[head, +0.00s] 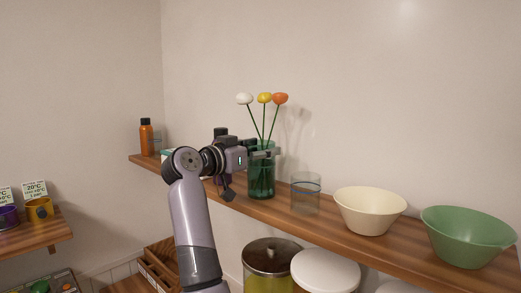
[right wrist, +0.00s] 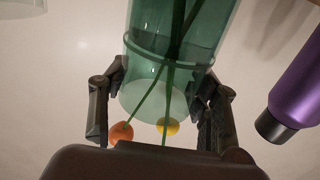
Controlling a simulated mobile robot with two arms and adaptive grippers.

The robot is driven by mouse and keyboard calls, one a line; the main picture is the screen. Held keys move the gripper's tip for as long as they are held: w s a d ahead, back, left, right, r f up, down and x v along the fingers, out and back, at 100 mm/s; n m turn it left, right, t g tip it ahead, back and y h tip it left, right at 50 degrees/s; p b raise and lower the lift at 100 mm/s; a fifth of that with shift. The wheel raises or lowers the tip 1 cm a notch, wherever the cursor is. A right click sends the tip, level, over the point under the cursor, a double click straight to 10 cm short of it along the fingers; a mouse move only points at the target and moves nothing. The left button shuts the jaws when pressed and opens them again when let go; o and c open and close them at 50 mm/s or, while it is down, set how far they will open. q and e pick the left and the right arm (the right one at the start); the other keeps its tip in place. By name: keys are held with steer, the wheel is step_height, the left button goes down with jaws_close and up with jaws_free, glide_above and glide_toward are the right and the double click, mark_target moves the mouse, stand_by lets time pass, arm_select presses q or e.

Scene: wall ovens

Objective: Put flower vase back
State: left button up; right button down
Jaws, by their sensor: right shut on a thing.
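The flower vase (head: 262,183) is a green glass cylinder with a white, a yellow and an orange flower. It is upright at the wooden wall shelf, between a purple bottle and a clear glass; I cannot tell whether its base touches the shelf. My right gripper (head: 264,154) reaches in from the left and is shut on the upper part of the vase. In the right wrist view, the fingers (right wrist: 160,92) lie on both sides of the green vase (right wrist: 150,55), near its rim. My left gripper is not in view.
Right of the vase on the shelf (head: 325,226) stand a clear glass (head: 305,194), a cream bowl (head: 369,211) and a green bowl (head: 467,237). An orange bottle (head: 146,137) stands at the far left end. The purple bottle (right wrist: 297,92) is close beside the gripper. Lidded jars (head: 271,257) are below.

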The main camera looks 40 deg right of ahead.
steer(key=c, duration=0.6)
jaws_free()
steer(key=shift+f, duration=0.1)
steer(key=a+b, duration=0.2)
steer(key=a, duration=0.2)
steer(key=a+b, duration=0.2)
steer(key=a, duration=0.2)
steer(key=s+a+b, duration=0.1)
steer(key=a+b, duration=0.1)
steer(key=a, duration=0.2)
